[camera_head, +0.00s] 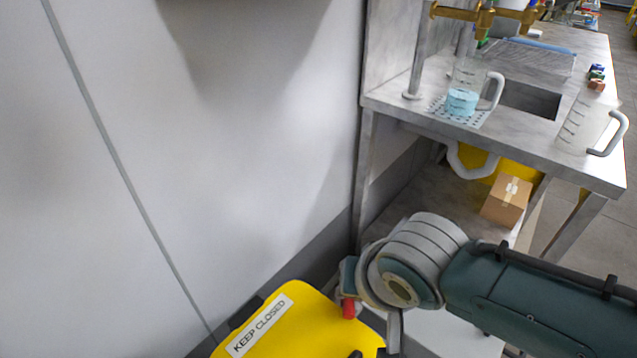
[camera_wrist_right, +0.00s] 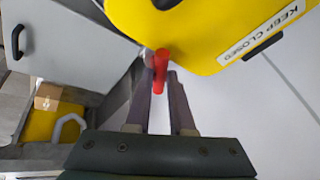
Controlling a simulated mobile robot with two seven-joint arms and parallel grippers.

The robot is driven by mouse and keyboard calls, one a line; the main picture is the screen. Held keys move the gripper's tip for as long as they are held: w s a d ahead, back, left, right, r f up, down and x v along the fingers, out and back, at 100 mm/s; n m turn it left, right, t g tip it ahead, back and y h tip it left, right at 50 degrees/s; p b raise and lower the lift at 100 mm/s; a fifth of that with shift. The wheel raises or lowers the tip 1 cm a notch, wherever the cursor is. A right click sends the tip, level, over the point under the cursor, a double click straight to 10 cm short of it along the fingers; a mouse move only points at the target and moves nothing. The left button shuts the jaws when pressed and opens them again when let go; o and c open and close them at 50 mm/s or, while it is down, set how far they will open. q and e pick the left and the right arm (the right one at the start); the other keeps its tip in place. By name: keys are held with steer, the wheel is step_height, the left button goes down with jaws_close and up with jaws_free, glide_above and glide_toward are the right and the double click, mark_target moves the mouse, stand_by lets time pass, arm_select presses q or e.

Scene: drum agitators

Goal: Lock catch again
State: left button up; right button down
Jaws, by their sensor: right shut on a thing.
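A yellow lid (camera_head: 310,325) with a white "KEEP CLOSED" label (camera_head: 262,325) is at the bottom of the head view. It fills the top of the right wrist view (camera_wrist_right: 205,35). A red catch lever (camera_wrist_right: 161,72) sticks out from the lid's edge. My right gripper (camera_wrist_right: 163,78) is shut on this red lever, one finger on each side. In the head view the red lever (camera_head: 348,308) shows below my right wrist, which hides most of the fingers. Whether the catch is locked cannot be told. My left gripper is not in view.
A grey wall (camera_head: 200,150) stands close behind the lid. A metal bench (camera_head: 400,100) to the right carries a glass beaker (camera_head: 467,85), a jug (camera_head: 585,125) and a sink (camera_head: 528,98). A cardboard box (camera_head: 507,200) sits on its lower shelf.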

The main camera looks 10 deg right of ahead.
steer(key=shift+a+m+h, duration=0.25)
steer(key=shift+m+h, duration=0.15)
steer(key=shift+m, duration=0.5)
steer(key=shift+f+m+h, duration=0.1)
steer(key=shift+m+h, duration=0.3)
steer(key=shift+m, duration=0.5)
steer(key=shift+w+a+m+g+h+b, duration=0.15)
steer(key=shift+m+h+b, duration=0.2)
steer(key=shift+m+b, duration=0.35)
steer(key=shift+s+m+g+h+b, duration=0.15)
steer(key=shift+m+h+b, duration=0.25)
steer(key=shift+m, duration=0.6)
steer(key=shift+w, duration=0.1)
steer(key=c, duration=0.8)
jaws_free()
steer(key=shift+p+v, duration=5.1)
steer(key=shift+p, duration=0.15)
